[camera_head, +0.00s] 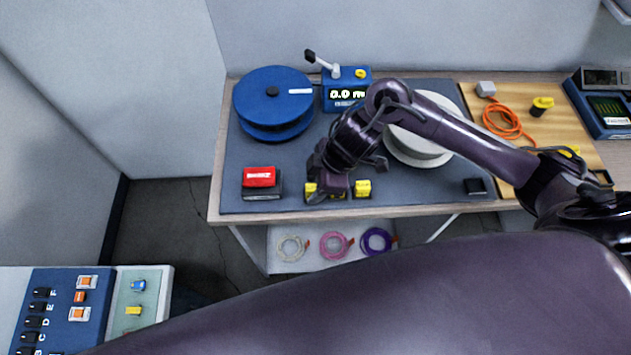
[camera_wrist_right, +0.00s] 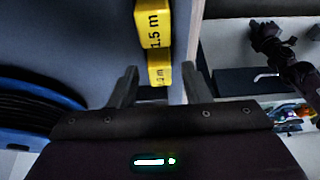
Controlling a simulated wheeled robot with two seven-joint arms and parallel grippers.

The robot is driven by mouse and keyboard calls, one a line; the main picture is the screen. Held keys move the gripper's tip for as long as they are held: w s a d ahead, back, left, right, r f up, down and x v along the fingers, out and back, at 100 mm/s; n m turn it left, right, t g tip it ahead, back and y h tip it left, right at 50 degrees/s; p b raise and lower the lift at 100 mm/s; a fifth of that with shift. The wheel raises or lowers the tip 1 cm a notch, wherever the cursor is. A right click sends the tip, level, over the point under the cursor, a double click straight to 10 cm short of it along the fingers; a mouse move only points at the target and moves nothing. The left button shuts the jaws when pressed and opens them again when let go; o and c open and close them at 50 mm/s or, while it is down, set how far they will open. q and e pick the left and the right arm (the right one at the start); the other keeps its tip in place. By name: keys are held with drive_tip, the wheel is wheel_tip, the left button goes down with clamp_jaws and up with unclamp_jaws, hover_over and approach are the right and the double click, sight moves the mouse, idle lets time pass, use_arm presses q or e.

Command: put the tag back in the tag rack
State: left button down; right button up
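The tag rack (camera_head: 349,200) is a low dark strip at the front edge of the mat, partly hidden by my right gripper. Yellow tags (camera_head: 363,188) stand in it on both sides of the gripper. In the right wrist view, a tag marked "1.5 m" (camera_wrist_right: 153,25) is at the top. A second yellow tag (camera_wrist_right: 159,70), its label partly unreadable, shows between the fingertips. My right gripper (camera_wrist_right: 160,72) is open, with gaps beside that tag. A dark arm in the wrist view, apparently mine, ends in a small gripper (camera_wrist_right: 266,36) whose fingers are unclear.
A red-topped block (camera_head: 259,177) sits left of the rack. A blue reel (camera_head: 273,104), a meter with a display (camera_head: 346,90) and a white reel (camera_head: 418,155) stand behind. An orange cable (camera_head: 503,120) lies right. Several coils (camera_head: 335,245) are on the shelf below.

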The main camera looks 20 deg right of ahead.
drive_tip(key=shift+r, duration=0.1)
drive_tip(key=v, duration=1.2)
drive_tip(key=shift+p, duration=0.35)
